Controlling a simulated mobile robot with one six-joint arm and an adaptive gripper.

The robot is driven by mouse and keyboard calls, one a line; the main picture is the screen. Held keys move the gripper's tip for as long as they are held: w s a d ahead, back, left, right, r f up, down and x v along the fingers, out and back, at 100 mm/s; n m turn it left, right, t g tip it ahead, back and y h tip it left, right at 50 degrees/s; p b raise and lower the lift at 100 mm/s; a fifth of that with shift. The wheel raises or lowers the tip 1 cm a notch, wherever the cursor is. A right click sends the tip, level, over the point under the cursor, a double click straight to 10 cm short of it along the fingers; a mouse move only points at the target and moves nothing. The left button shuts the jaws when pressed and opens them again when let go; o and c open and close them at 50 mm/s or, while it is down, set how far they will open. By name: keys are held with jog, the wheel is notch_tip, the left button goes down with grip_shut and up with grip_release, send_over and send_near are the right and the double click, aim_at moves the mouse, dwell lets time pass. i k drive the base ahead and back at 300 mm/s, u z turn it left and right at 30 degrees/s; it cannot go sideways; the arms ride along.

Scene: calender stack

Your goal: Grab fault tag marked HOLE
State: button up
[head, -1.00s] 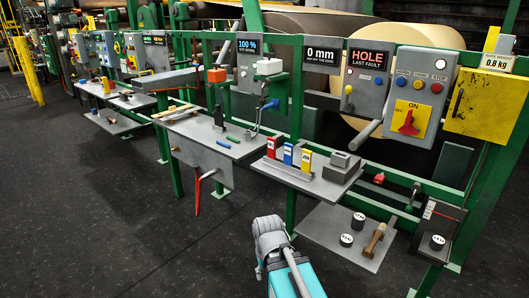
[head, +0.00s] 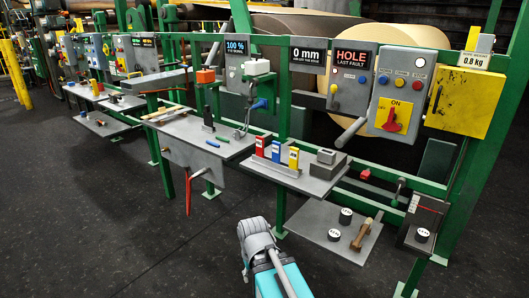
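Three upright tags stand in a grey holder (head: 272,165) on a small grey shelf (head: 303,184): a red tag (head: 260,146), a blue tag (head: 276,150) and a yellow tag (head: 293,157). Their lettering is too small to read, so I cannot tell which says HOLE. A screen (head: 352,58) on the panel above reads "HOLE LAST FAULT". Part of my arm shows at the bottom centre, in front of and below the shelf.
A grey block (head: 327,164) stands right of the tags. A lower shelf (head: 318,228) holds dark round weights and a wooden-handled tool (head: 362,233). A worktable (head: 200,150) is at left. Green posts frame the station. Dark floor (head: 120,210) is open at left.

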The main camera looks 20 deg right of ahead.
aim_at(260, 140)
jog(key=k, duration=0.7)
jog(key=z, duration=0.65)
jog(key=i, duration=1)
